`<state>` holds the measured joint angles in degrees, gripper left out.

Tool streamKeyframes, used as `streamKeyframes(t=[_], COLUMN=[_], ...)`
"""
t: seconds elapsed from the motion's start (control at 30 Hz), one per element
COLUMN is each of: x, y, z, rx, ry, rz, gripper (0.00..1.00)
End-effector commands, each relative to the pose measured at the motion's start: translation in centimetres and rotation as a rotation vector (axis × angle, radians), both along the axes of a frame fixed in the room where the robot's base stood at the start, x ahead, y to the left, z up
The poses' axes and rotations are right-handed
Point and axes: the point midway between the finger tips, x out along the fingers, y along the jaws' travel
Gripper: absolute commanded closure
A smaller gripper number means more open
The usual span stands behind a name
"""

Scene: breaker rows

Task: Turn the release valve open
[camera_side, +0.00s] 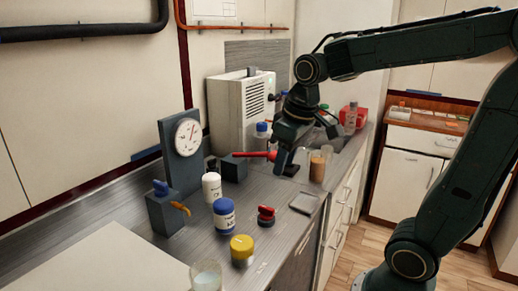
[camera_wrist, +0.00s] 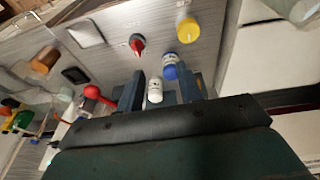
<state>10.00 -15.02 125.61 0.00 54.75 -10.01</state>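No readable label marks the release valve, so I cannot tell which fitting it is. A red lever (camera_side: 262,155) sticks out from a dark block (camera_side: 234,168) on the counter; its round red end shows in the wrist view (camera_wrist: 92,92). A grey box (camera_side: 165,212) carries an orange lever (camera_side: 181,208) and a blue top. A red knob (camera_side: 266,214) sits on the counter, also in the wrist view (camera_wrist: 137,43). My gripper (camera_side: 288,160) is beside the red lever's end, contact unclear. In the wrist view its fingers (camera_wrist: 163,90) are apart, with nothing seen held.
A gauge (camera_side: 187,137) stands on a grey panel. A white bottle (camera_side: 211,187), a blue-lidded jar (camera_side: 224,215) and a yellow-lidded jar (camera_side: 242,250) stand in front. A brown cup (camera_side: 317,168) and a flat tray (camera_side: 304,203) are near my gripper. A white cabinet (camera_side: 240,110) stands behind.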

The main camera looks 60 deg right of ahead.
Motion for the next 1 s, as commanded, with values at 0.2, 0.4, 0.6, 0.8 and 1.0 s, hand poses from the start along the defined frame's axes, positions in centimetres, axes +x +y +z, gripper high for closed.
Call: streamKeyframes(t=[0.2, 0.4, 0.6, 0.8, 1.0], x=[3.7, 6.6, 8.7, 9.6, 9.8], y=[-2.8, -5.5, -8.1, -9.4, -9.6], z=[-1.8, -4.0, -6.5, -7.8, -8.0], rx=[0.005, 0.018, 0.034, 0.043, 0.045], ry=[0.087, 0.161, 0.221, 0.250, 0.253], rz=[-0.005, -0.006, -0.003, -0.001, 0.000], gripper=[0.64, 0.64, 0.64, 0.64, 0.64])
